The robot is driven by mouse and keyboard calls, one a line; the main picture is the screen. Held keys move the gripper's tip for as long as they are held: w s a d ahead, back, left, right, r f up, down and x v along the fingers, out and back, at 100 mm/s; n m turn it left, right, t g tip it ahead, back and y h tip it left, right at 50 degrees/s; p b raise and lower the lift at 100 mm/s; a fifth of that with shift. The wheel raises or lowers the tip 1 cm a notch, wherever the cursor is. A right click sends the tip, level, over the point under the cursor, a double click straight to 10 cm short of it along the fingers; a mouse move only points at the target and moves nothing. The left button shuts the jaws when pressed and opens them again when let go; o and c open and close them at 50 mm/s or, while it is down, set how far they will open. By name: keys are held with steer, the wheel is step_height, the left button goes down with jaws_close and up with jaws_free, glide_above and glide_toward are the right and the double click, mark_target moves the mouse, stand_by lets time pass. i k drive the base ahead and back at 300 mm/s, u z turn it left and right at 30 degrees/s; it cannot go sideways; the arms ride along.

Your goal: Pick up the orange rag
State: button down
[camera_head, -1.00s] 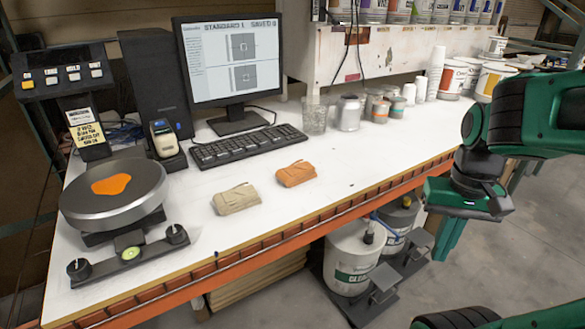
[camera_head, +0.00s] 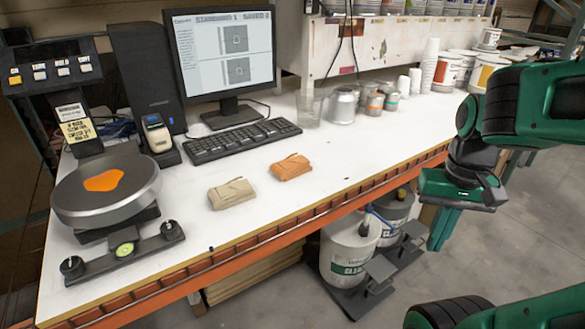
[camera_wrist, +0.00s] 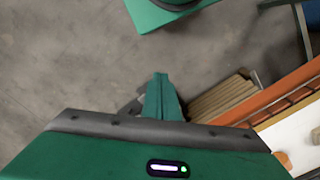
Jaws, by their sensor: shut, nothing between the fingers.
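The orange rag (camera_head: 291,167) lies folded on the white bench top, near its front edge and in front of the keyboard. A beige rag (camera_head: 232,193) lies just left of it, a small gap apart. My gripper (camera_head: 437,243) hangs to the right of the bench, beyond its front edge and well away from the orange rag. Its green fingers point down and are shut, with nothing held. In the wrist view my gripper (camera_wrist: 160,84) shows its fingers together over the grey floor.
A scale (camera_head: 106,191) with an orange patch stands at the left. A keyboard (camera_head: 241,140), a monitor (camera_head: 222,58) and a glass (camera_head: 309,107) stand behind the rags. Cans and stacked cups line the back right. White buckets (camera_head: 349,252) stand below the bench. The bench around the rags is clear.

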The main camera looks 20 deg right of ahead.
mark_target(288, 169)
steer(key=k, duration=1.25)
steer(key=z, duration=0.15)
steer(key=i, duration=1.1)
steer(key=u, duration=0.65)
steer(key=i, duration=0.7)
steer(key=u, duration=0.45)
